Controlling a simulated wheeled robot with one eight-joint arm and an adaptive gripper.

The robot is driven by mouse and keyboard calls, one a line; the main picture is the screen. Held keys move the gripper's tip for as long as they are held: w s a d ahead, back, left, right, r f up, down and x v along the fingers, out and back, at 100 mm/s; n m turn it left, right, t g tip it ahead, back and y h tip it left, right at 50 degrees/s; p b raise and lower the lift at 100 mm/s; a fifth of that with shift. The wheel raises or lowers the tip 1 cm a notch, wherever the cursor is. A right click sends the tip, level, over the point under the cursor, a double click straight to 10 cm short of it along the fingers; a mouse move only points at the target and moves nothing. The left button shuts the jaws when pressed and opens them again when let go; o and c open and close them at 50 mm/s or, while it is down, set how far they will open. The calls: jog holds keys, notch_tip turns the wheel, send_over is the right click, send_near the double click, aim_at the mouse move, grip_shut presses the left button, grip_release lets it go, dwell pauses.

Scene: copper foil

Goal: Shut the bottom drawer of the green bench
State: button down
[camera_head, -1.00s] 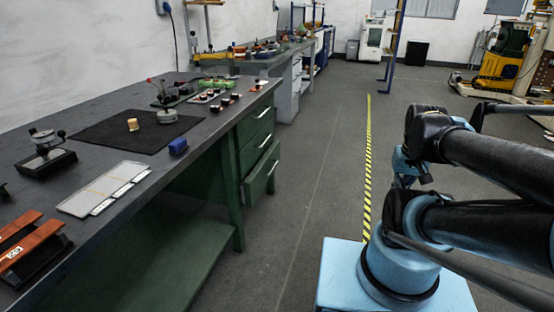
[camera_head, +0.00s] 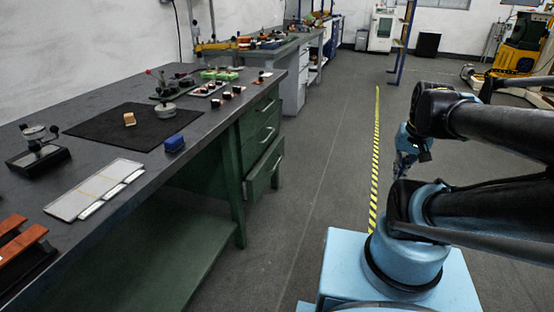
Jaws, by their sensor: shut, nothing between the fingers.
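The green bench (camera_head: 222,185) runs along the left, with a dark worktop and a stack of green drawers at its far right end. The bottom drawer (camera_head: 264,174) stands pulled out past the fronts above it, its pale bar handle facing the aisle. The upper drawers (camera_head: 259,117) look flush. My gripper (camera_head: 402,178) hangs below the blue wrist at the right, across the aisle from the drawer and clear of it. It is small and partly hidden by my arm, and it is shut and empty.
A lower shelf (camera_head: 150,262) spans under the bench. The grey floor between drawer and arm is free, with a yellow-black floor strip (camera_head: 376,140). A second bench (camera_head: 285,45) stands beyond.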

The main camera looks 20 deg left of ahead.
jog(key=w+a+m+y, duration=0.1)
jog(key=w+a+m, duration=0.2)
jog(key=w+a, duration=0.5)
jog(key=w+a+m+y, duration=0.2)
jog(key=w+a+m, duration=0.15)
jog(key=w, duration=0.75)
jog(key=w+a+m+y, duration=0.1)
jog(key=w+a+m, duration=0.2)
jog(key=w+a, duration=0.5)
jog(key=m+g+y, duration=0.2)
jog(key=m+y, duration=0.2)
jog(key=m, duration=0.5)
send_near(268, 154)
notch_tip(268, 154, down, 8)
jog(key=shift+s+a+r+n, duration=0.1)
jog(key=shift+a+n, duration=0.05)
jog(key=shift+a, duration=0.25)
jog(key=shift+s+a+r+n, duration=0.1)
jog(key=shift+a+r, duration=0.05)
jog(key=shift+a, duration=0.25)
jog(key=shift+w+a+r, duration=0.1)
jog(key=shift+w+a, duration=0.05)
jog(key=shift+a, duration=2.4)
